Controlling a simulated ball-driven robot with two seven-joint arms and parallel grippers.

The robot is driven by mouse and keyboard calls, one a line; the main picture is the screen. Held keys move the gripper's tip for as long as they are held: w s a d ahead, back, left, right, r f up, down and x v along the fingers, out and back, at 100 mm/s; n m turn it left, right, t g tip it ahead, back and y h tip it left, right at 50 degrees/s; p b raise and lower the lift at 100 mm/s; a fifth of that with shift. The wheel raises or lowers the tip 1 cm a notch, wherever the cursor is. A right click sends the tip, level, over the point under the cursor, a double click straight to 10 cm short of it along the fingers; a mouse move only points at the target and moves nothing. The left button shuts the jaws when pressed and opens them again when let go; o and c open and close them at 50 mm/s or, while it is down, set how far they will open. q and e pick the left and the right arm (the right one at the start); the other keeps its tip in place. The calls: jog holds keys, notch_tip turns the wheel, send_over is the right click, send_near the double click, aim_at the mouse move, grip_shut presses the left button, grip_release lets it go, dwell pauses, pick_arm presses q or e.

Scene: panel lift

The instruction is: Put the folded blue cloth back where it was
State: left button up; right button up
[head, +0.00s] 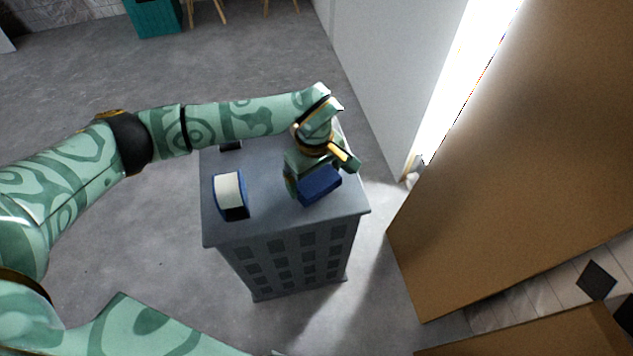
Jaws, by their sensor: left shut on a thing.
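The folded blue cloth (320,187) is a small dark blue block at the right part of the grey cabinet's top (267,222). My left gripper (318,173) reaches over the cabinet from the left and is shut on the cloth. The gripper hides part of the cloth's upper side. I cannot tell whether the cloth touches the cabinet top or hangs just above it. My right gripper is not in view.
A blue and white rounded object (230,194) stands on the cabinet top, left of the cloth. A small dark item (231,146) lies at the back edge. A large brown panel (530,150) stands at right. A teal crate (153,17) is far back.

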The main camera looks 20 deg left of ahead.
aim_at(315, 179)
pick_arm(q)
jog(key=f+b, duration=0.1)
jog(key=f, duration=0.2)
jog(key=shift+s, duration=0.2)
jog(key=shift+w+d+f, duration=0.1)
jog(key=shift+w+f, duration=0.05)
jog(key=shift+c, duration=0.4)
jog(key=shift+r, duration=0.25)
jog(key=shift+c, duration=0.3)
jog(key=o, duration=0.7)
jog(key=shift+c, duration=0.2)
notch_tip(315, 179, up, 11)
jog(key=p, duration=0.5)
jog(key=shift+r, duration=0.15)
jog(key=shift+r+p, duration=0.3)
jog(key=shift+r, duration=0.1)
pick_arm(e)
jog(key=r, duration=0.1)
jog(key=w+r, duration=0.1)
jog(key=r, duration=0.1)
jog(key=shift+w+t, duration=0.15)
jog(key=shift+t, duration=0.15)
